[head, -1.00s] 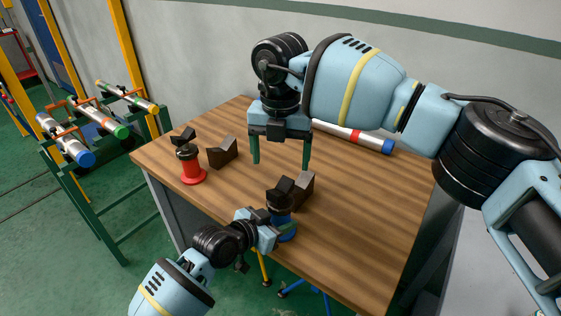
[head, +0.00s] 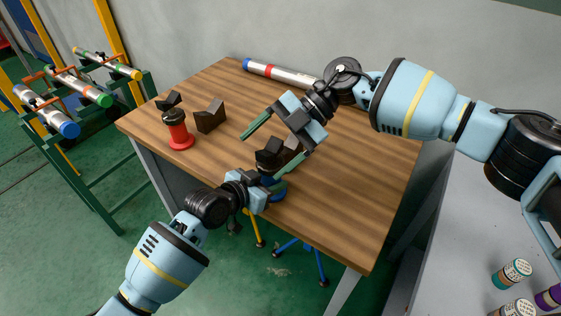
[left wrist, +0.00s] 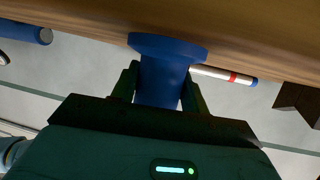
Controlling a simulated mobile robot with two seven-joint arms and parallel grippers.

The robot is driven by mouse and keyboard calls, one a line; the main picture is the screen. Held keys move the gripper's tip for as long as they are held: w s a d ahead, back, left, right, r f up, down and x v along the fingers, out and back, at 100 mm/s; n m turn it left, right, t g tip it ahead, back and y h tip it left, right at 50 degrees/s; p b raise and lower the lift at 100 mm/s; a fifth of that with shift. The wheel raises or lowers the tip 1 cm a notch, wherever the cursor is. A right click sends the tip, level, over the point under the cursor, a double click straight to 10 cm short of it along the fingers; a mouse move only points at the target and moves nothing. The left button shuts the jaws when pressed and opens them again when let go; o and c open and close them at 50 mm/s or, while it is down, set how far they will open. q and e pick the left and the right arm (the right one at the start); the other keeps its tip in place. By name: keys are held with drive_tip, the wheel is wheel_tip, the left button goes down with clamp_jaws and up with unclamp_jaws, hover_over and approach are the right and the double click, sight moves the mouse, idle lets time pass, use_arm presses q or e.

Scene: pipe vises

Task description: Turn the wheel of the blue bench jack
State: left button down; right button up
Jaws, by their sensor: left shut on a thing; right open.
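The blue bench jack (head: 278,195) stands near the front edge of the wooden table, partly hidden by my grippers; its dark V-shaped head (head: 269,153) shows above. My left gripper (head: 268,190) is shut on the jack's blue body, which also shows between its fingers in the left wrist view (left wrist: 165,75). My right gripper (head: 276,140) is open above and behind the jack, tilted, with one green finger to the left of the jack's head and the other close to its right. The jack's wheel is hard to make out behind the grippers.
A red jack (head: 178,130) with a dark head and a dark V-block (head: 211,116) stand at the table's left. A white pipe with blue end and red band (head: 280,74) lies along the back. The table's right part (head: 365,180) is clear. A green pipe rack (head: 100,165) stands left.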

drive_tip(key=w+d+f+m+t+y, duration=0.1)
drive_tip(key=w+d+m+t+y, duration=0.2)
drive_tip(key=d+m+t+y, duration=0.4)
drive_tip(key=d+m+t, duration=0.1)
drive_tip(key=d+m, duration=0.2)
drive_tip(key=m, duration=0.4)
drive_tip(key=shift+w+f, duration=0.25)
approach(281, 161)
drive_tip(key=s+x, duration=0.1)
drive_tip(key=x, duration=0.8)
drive_tip(key=shift+w+f, duration=0.35)
drive_tip(key=shift+w, duration=0.05)
drive_tip(key=shift+w+a, duration=0.15)
drive_tip(key=shift+a, duration=0.4)
drive_tip(key=c, duration=1)
